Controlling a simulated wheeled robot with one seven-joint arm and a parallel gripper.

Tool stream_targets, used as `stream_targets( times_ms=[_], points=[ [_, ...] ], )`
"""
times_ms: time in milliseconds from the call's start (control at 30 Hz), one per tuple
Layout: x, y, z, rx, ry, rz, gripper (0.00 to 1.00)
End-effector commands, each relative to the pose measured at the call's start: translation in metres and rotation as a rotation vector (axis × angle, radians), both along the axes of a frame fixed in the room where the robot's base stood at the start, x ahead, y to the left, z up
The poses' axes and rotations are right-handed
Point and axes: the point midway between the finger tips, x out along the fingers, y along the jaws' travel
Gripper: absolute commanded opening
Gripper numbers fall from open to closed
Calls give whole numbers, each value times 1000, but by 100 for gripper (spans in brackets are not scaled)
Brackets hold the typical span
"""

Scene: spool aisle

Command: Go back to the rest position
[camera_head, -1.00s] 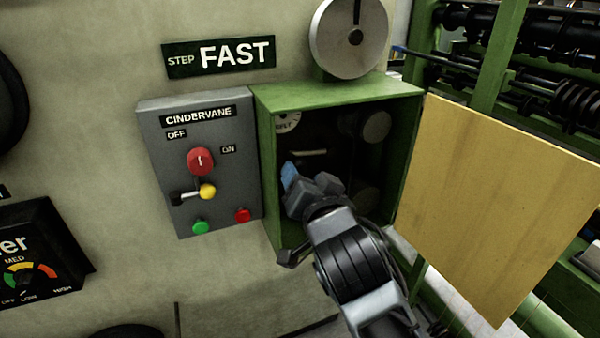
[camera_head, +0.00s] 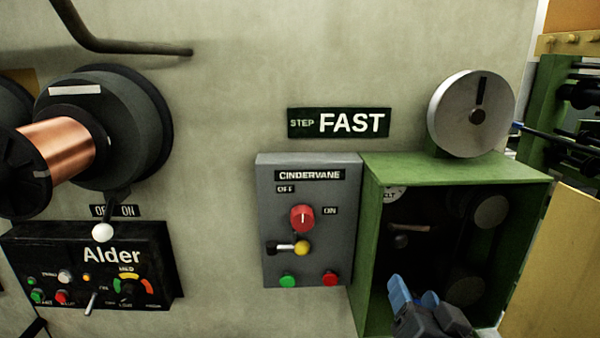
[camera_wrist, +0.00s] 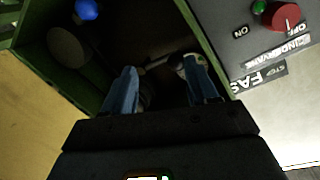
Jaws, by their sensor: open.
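My gripper (camera_head: 415,292) shows low in the head view, in front of the lower part of the green open-fronted box (camera_head: 455,167). Its blue fingers also show in the wrist view (camera_wrist: 163,88), apart, with nothing held between them. Inside the box is a small lever or handle (camera_head: 410,228), above the gripper in the head view. In the wrist view, the dark box interior lies beyond the fingers. My gripper hides part of the box's lower interior, and most of my arm is out of the head view.
A grey CINDERVANE panel (camera_head: 335,220) with a red knob (camera_head: 302,218) is left of the box. A yellow door (camera_head: 555,270) hangs open at right. A wheel (camera_head: 472,112) is above. The Alder panel (camera_head: 60,270) and a copper spool (camera_head: 60,150) are at far left.

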Motion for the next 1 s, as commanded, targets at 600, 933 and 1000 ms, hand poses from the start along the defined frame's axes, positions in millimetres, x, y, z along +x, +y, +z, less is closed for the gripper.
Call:
stream_targets(
  times_ms=[600, 933, 1000],
  points=[
    [-228, -15, -93, -283, 107, 189, 58],
    [-339, -19, -75, -391, 138, 213, 58],
    [-356, -20, -68, -409, 143, 211, 58]
  ],
)
